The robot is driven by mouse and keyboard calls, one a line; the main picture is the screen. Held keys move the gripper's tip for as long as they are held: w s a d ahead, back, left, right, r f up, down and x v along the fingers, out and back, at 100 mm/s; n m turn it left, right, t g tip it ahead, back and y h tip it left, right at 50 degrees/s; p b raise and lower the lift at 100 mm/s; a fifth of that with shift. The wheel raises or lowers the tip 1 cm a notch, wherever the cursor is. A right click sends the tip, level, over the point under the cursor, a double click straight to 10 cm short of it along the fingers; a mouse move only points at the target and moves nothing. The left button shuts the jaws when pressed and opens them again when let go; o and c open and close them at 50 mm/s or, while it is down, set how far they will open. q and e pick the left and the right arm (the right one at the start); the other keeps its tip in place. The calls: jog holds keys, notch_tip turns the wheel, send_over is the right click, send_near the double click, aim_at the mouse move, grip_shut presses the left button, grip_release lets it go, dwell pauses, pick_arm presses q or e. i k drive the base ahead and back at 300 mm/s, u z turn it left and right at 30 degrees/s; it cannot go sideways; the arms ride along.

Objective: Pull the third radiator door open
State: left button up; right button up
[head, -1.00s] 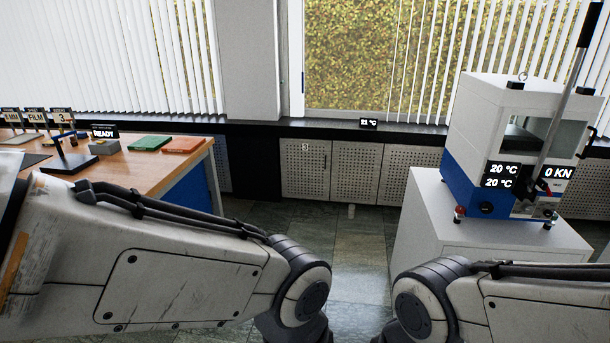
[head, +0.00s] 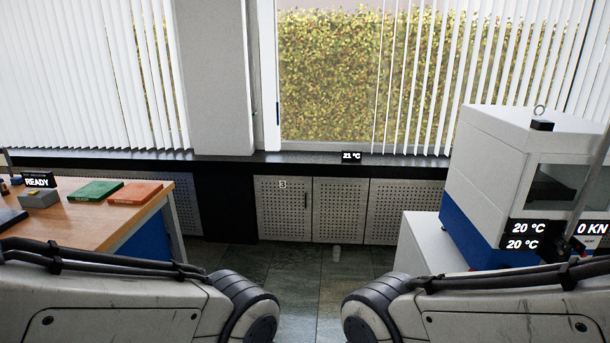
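The radiator door marked 3 (head: 283,209) is a perforated pale panel under the window sill, in the middle of the head view. It has a dark vertical handle near its right edge. It looks shut, flush with the panel to its right. Both my arms come in low from the sides, well short of the door. Their elbows show at the bottom, and both grippers are out of the picture.
A wooden bench (head: 150,213) with green and orange books stands left. A white and blue press (head: 490,185) on a white cabinet (head: 416,243) stands right. Free floor (head: 290,265) lies between them. More perforated panels (head: 340,210) lie to the right.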

aim_at(283, 204)
jog(key=u, duration=0.1)
jog(key=i, duration=4.2)
jog(key=z, duration=0.2)
